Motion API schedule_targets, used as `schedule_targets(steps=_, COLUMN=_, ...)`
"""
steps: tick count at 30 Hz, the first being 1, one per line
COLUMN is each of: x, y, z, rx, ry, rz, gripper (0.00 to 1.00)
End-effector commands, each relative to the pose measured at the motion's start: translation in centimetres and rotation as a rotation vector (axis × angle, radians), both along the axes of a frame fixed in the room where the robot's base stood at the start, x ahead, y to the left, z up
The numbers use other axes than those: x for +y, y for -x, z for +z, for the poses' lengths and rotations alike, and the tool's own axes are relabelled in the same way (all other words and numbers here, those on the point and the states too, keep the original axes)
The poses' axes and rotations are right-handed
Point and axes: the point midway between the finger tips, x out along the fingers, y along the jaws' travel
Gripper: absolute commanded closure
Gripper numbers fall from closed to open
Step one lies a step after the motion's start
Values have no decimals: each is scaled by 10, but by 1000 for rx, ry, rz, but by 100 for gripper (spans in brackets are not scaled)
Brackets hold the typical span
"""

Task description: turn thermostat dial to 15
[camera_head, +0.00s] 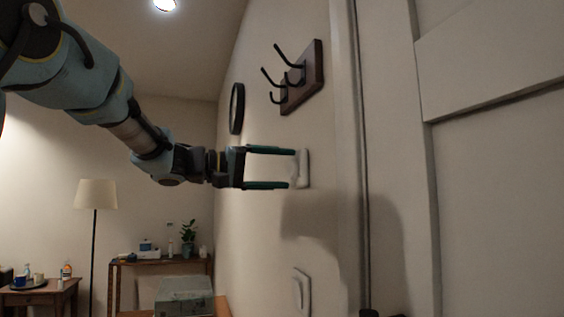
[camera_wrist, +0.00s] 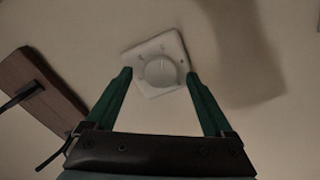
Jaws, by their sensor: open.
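The thermostat is a white square plate (camera_head: 304,168) on the wall, seen nearly edge-on in the head view. In the wrist view the thermostat plate (camera_wrist: 151,47) shows face-on but tilted, with a round white dial (camera_wrist: 160,71) in its middle. Small marks sit around the dial; they are too small to read. My gripper (camera_head: 291,168) is open, its two green fingers pointing at the thermostat. In the wrist view the gripper (camera_wrist: 158,75) has one fingertip on each side of the dial, with a visible gap to it. I cannot tell whether the fingertips touch the plate.
A wooden hook rack (camera_head: 303,80) with dark hooks is on the wall above the thermostat. A round dark-framed wall piece (camera_head: 237,108) hangs farther along. A white wall plate (camera_head: 301,289) is below. A panelled door (camera_head: 490,190) stands to the right.

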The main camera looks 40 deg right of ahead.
Motion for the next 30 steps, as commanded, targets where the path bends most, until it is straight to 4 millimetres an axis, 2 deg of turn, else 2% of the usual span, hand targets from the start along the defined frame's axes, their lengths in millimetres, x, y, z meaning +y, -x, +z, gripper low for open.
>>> schedule_targets(steps=4, x=-6, y=2, z=0, rx=0, ry=-1, rz=2, gripper=13)
schedule_targets(steps=12, x=-7, y=2, z=-1, rx=0, ry=-1, rz=2, gripper=16)
schedule_targets(steps=30, x=-6, y=2, z=-1, rx=0, ry=-1, rz=2, gripper=83)
